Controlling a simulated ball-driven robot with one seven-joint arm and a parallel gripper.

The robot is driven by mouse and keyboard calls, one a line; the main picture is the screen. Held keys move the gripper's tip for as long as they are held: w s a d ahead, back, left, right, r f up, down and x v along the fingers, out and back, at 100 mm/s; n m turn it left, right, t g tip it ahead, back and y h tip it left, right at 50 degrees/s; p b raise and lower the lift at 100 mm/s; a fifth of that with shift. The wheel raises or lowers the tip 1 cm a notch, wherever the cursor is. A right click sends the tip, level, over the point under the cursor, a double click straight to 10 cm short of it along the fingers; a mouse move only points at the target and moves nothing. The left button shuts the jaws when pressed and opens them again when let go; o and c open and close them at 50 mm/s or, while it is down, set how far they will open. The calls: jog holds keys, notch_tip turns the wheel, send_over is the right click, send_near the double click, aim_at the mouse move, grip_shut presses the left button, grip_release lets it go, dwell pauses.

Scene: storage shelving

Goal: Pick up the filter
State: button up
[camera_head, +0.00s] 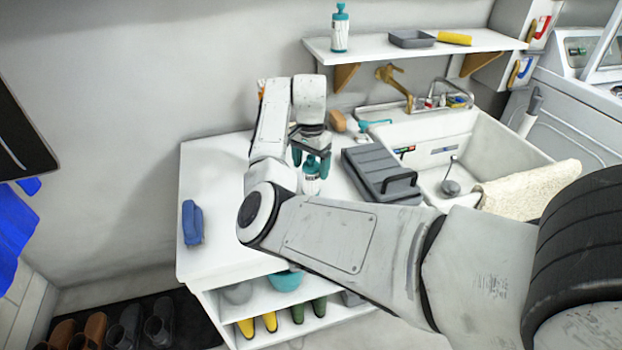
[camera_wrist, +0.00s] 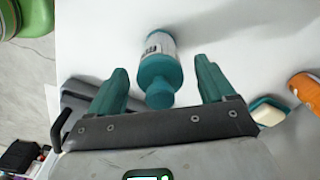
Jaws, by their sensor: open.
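A white cylinder with a teal cap (camera_head: 311,184), perhaps the filter, stands on the white counter. In the wrist view this teal-capped cylinder (camera_wrist: 159,68) lies between my two teal fingers, cap toward the palm, with a gap on each side. My gripper (camera_head: 311,162) points down over it and is open. It also shows open in the wrist view (camera_wrist: 161,66). Nothing is held. A similar teal-topped bottle (camera_head: 340,28) stands on the upper shelf. I cannot tell for sure which object is called the filter.
A dark grey case (camera_head: 375,168) lies right of the cylinder, before the sink (camera_head: 480,135). A blue object (camera_head: 192,222) lies at the counter's left. An orange-brown object (camera_head: 338,121) lies behind my gripper. The counter's left part is mostly clear.

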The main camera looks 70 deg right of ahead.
jog(key=shift+f, duration=0.8)
jog(key=shift+c, duration=0.2)
jog(key=c, duration=1.2)
jog(key=shift+r, duration=0.1)
